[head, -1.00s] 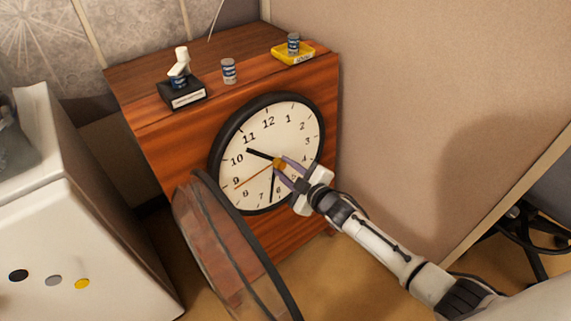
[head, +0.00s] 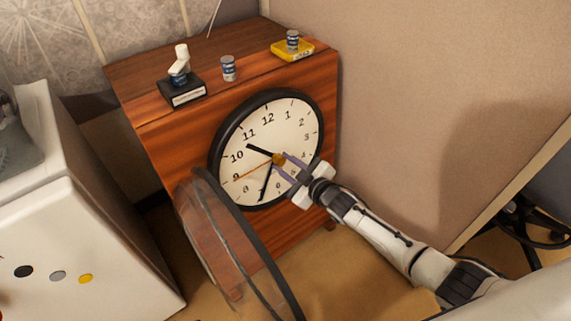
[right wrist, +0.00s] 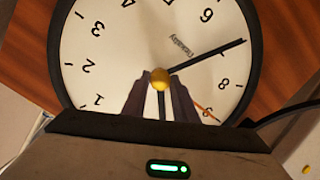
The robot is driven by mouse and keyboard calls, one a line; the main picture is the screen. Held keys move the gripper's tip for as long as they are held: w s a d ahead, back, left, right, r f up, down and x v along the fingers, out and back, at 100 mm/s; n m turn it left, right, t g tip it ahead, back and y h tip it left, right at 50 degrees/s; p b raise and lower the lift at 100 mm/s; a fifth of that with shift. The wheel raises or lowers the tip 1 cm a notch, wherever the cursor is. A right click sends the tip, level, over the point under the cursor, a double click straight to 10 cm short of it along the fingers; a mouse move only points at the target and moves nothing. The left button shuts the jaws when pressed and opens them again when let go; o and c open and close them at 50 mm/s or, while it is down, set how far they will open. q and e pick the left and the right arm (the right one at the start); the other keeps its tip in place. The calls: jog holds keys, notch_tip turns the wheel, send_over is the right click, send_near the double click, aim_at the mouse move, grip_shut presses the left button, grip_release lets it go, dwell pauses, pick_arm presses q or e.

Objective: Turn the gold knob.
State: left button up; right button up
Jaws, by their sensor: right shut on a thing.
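The gold knob (head: 278,158) is a small round knob at the middle of the white clock face (head: 285,128), where the black hands meet. The right wrist view also shows the knob (right wrist: 160,79). My right gripper (head: 283,163) reaches in from the lower right and is shut on the knob, one finger on each side. In the right wrist view its dark fingers (right wrist: 160,92) hide part of the dial. One black hand points near 10, the other down and slightly left. My left gripper is not in view.
The wooden cabinet (head: 165,135) holds the clock; its round glass cover (head: 222,240) hangs open at lower left. On top are a black stand (head: 182,93), a can (head: 228,68) and a yellow tray (head: 292,52). A white box (head: 75,230) stands left, a partition (head: 430,100) right.

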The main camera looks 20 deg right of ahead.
jog(key=o, duration=1)
jog(key=shift+o, duration=0.2)
pick_arm(q)
jog(key=p, duration=0.1)
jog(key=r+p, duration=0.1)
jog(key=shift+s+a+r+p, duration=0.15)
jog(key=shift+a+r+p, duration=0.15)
jog(key=shift+p, duration=0.05)
pick_arm(e)
jog(key=v, duration=1)
jog(key=shift+s, duration=0.15)
jog(key=shift+r, duration=0.1)
